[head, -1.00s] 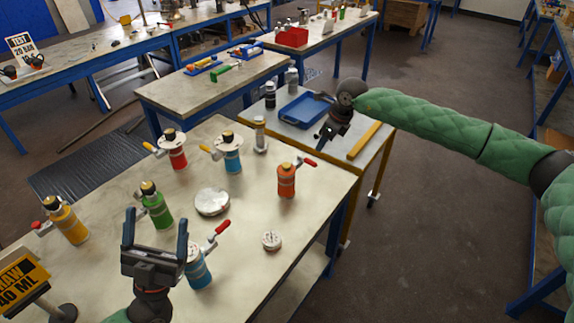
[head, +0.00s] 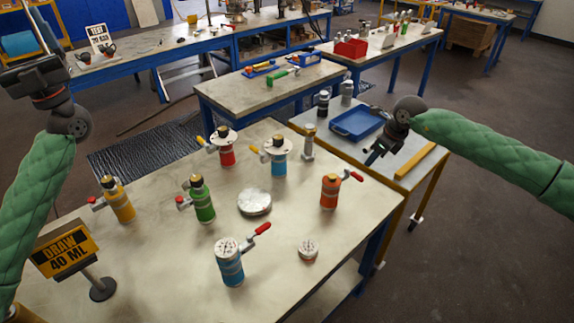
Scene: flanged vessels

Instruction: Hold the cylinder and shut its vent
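Several flanged cylinders stand upright on the near table: blue (head: 231,268) in front with a red lever (head: 262,229), green (head: 203,206), yellow (head: 121,204), red (head: 227,156), light blue (head: 278,165) and orange (head: 329,194). The frames do not show which one the task means, nor whether a vent is open. My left gripper (head: 22,55) is raised at the upper left, open, empty and partly out of frame, away from the cylinders. My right gripper (head: 372,155) hangs near the blue tray, apart from the cylinders; its fingers are too small to read.
A silver round dish (head: 255,202) and a small dial (head: 308,249) lie between cylinders. A "DRAW 40 ML" sign (head: 64,250) stands at the near left. A side table holds a blue tray (head: 357,124) and a yellow bar (head: 415,161). The front table middle has bare room.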

